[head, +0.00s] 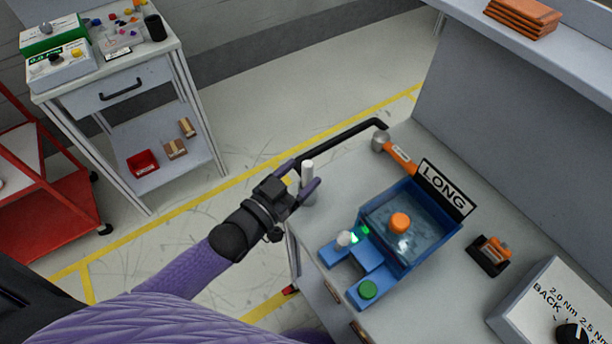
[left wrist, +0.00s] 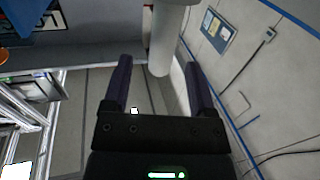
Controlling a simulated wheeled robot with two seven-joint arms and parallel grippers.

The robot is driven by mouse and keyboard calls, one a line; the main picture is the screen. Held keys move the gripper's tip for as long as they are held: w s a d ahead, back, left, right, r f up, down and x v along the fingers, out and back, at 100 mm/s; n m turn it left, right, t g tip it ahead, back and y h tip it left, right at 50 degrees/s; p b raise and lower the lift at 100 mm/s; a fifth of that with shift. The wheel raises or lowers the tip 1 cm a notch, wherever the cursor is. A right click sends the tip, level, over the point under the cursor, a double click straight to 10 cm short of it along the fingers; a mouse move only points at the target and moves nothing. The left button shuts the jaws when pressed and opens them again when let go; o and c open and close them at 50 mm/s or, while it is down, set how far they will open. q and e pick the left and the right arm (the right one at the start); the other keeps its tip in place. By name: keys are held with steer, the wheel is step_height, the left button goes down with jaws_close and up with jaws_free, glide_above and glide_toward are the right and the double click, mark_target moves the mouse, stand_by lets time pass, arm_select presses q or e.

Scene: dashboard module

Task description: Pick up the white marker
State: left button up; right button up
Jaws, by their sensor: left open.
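The white marker (head: 307,171) stands upright at the near left corner of the grey workbench, its lower end at a small grey holder (head: 309,197). My left gripper (head: 302,180) is open, with its dark purple fingers at the marker. In the left wrist view the marker (left wrist: 160,45) reaches between the two spread fingers of the left gripper (left wrist: 158,64), with gaps showing on both sides. I cannot tell whether a finger touches it. My right gripper is not in view.
A blue module (head: 415,255) with an orange knob and a LONG sign (head: 444,190) stands on the bench (head: 345,175). A hammer-like tool (head: 398,155) lies behind it. A black bar (head: 335,137) runs along the bench's far left edge. A drawer cart (head: 120,88) stands apart at left.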

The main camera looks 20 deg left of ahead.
arm_select(q)
steer(key=x, duration=0.2)
steer(key=shift+w+d, duration=0.15)
steer(key=shift+w, duration=0.2)
jaws_close()
steer(key=shift+r, duration=0.1)
